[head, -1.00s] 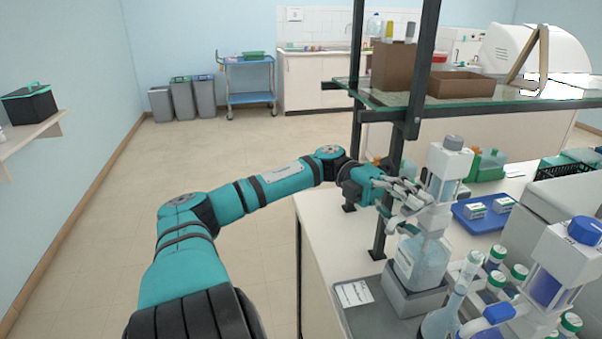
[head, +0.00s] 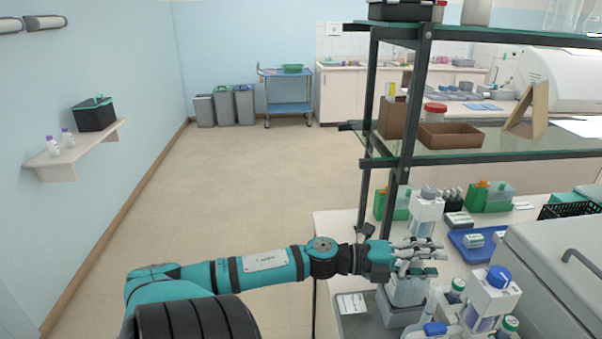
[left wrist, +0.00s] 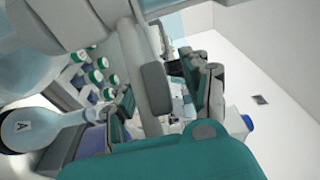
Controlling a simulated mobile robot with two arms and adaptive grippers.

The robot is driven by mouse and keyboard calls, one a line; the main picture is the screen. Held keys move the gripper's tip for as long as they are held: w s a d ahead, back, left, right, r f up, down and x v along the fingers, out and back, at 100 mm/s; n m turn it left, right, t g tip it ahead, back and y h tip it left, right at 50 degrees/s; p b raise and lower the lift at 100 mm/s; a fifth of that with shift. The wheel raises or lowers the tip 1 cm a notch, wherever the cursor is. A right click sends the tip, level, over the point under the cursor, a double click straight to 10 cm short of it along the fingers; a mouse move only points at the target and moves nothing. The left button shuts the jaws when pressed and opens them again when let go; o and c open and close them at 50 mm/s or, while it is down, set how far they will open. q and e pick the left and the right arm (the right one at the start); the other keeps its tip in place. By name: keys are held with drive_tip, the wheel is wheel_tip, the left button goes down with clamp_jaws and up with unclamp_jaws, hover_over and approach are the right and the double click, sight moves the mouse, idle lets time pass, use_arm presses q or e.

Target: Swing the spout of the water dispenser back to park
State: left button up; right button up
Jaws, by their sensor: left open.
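My right gripper is not in view.
A flask marked A (left wrist: 45,132) lies close in the left wrist view. A shelf post (head: 405,150) rises behind my arm. A blue tray (head: 462,240) is beyond.

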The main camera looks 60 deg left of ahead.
use_arm(q)
drive_tip(key=s+a+n+t+y+b, duration=0.15)
drive_tip(key=s+a, duration=0.25)
drive_tip(key=s, duration=0.4)
drive_tip(key=s+a+n+y+b, duration=0.1)
drive_tip(key=s+a+y, duration=0.15)
drive_tip(key=s, duration=0.45)
drive_tip(key=s+a+f+n+y, duration=0.1)
drive_tip(key=a+f+n, duration=0.3)
drive_tip(key=f, duration=0.4)
drive_tip(key=s+a+f+n+g+y, duration=0.1)
drive_tip(key=a+f+n+y, duration=0.3)
drive_tip(key=f, duration=0.5)
drive_tip(key=s+a+f+n+g+y+b, duration=0.1)
drive_tip(key=a+f+n+y, duration=0.2)
drive_tip(key=f, duration=0.5)
drive_tip(key=shift+s+a+f+n, duration=0.3)
drive_tip(key=shift+a+n, duration=0.25)
drive_tip(key=shift+a, duration=0.3)
drive_tip(key=shift+c, duration=0.4)
